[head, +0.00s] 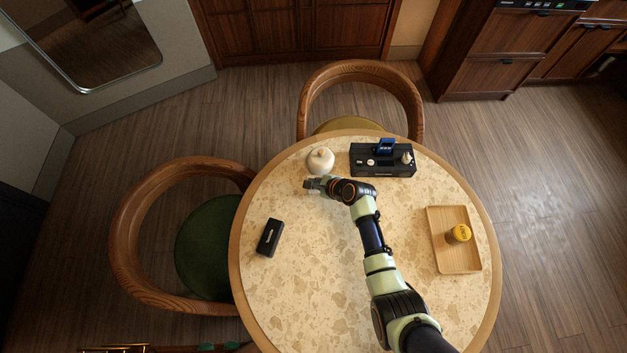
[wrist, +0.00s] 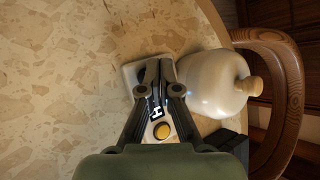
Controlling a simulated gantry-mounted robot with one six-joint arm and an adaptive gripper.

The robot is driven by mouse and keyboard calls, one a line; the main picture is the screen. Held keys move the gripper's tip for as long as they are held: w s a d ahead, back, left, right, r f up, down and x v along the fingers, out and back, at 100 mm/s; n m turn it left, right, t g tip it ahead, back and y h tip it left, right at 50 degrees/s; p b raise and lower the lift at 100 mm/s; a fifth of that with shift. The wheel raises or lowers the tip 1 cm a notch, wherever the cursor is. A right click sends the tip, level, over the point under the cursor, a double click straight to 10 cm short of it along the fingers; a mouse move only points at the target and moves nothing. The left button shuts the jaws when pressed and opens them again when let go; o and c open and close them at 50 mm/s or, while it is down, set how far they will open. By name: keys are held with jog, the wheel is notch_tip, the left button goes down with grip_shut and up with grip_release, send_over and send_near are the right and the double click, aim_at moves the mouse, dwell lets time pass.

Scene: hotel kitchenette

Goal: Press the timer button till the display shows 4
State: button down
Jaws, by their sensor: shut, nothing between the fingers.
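The timer (wrist: 133,73) is a small pale box on the table, seen in the wrist view beneath my gripper (wrist: 155,68). Its round yellow button (wrist: 162,131) and a dark display (wrist: 157,113) with a white digit show between the finger linkages. The digit is turned sideways and partly hidden; it resembles a 4, but I cannot be sure. My gripper is shut, with its fingertips over the timer's far part, apart from the button in the picture; contact cannot be told. In the head view my gripper (head: 310,184) covers most of the timer.
A cream lidded jar (head: 320,160) stands close to my gripper; it also shows in the wrist view (wrist: 213,84). A black device (head: 382,170) with a blue panel stands behind. A black box (head: 269,238) lies left. A wooden tray (head: 449,257) holds a yellow-topped jar (head: 458,234). The front-left tabletop is clear.

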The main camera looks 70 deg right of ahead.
jog(key=shift+r, duration=0.1)
notch_tip(320, 180, up, 5)
jog(key=p, duration=0.5)
jog(key=shift+r, duration=0.1)
dwell(0.3)
dwell(1.6)
notch_tip(320, 180, up, 4)
jog(key=shift+f, duration=0.2)
